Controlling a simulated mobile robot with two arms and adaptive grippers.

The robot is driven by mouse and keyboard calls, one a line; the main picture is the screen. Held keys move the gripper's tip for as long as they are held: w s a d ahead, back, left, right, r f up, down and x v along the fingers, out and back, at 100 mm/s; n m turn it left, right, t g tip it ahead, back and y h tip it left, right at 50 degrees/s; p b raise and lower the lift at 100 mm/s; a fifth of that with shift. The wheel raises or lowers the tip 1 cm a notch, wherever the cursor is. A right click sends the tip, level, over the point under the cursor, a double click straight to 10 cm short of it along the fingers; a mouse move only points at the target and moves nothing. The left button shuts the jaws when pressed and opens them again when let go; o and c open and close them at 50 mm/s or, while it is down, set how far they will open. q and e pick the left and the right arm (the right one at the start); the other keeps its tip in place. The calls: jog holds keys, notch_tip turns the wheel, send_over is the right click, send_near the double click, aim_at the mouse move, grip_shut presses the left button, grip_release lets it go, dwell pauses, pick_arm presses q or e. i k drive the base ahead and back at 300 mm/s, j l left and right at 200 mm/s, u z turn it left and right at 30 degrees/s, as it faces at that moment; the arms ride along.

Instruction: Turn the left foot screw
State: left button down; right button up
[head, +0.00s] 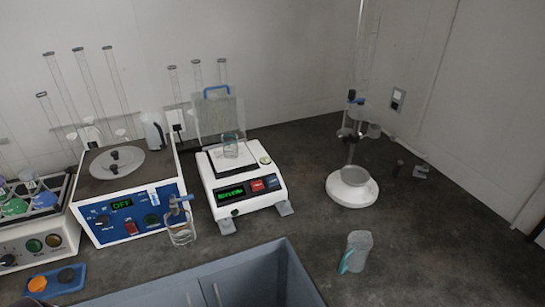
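A white balance (244,200) with a lit green display stands on the dark bench in the middle of the head view. Its left foot screw (227,226) shows as a grey foot sticking out at the front left corner. The right foot screw (285,208) shows as a similar foot at the front right corner.
A blue-fronted device (128,215) and a glass beaker (181,234) stand left of the balance. A white-based stand (352,188) and a clear jug (356,252) are to the right. A grey-blue bin (265,275) lies in front. Bench between balance and stand is clear.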

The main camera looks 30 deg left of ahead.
aim_at(226, 223)
jog(key=u, duration=1.2)
